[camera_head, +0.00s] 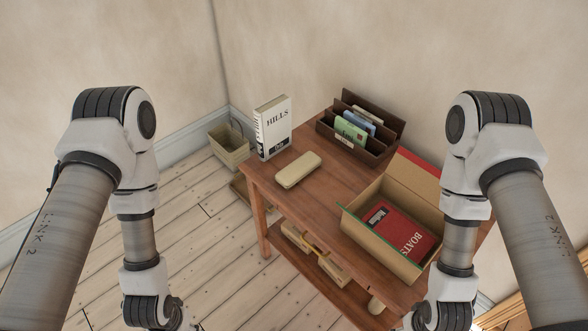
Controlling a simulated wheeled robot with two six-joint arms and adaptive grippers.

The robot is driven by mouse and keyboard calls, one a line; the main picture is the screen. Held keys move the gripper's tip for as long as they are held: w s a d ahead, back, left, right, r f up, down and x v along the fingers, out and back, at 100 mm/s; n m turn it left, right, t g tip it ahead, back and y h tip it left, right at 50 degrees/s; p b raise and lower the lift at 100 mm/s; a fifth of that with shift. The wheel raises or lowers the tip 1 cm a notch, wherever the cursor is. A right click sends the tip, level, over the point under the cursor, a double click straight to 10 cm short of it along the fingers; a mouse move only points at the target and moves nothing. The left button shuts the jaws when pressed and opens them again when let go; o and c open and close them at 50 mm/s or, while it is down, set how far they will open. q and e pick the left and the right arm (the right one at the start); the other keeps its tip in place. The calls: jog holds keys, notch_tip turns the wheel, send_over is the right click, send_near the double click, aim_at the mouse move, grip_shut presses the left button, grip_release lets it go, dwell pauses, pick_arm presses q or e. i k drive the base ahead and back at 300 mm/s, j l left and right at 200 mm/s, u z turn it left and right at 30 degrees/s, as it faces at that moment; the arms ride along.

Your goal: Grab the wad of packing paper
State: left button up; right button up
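No wad of packing paper can be clearly made out. Part of the box's right side is hidden by my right arm. Both my arms reach down at the sides of the picture, and their grippers are below the bottom edge, out of view.
A white HILLS book (273,127) stands upright at the table's far left corner. A tan case (298,169) lies near it. A dark organizer (345,141) with several booklets stands at the back. A wicker basket (229,147) is on the floor. Wooden things (333,268) lie on the lower shelf.

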aim_at(298, 170)
jog(key=i+l+z, duration=0.15)
jog(key=z, duration=0.25)
jog(key=i+z, duration=0.35)
jog(key=k+l, duration=0.05)
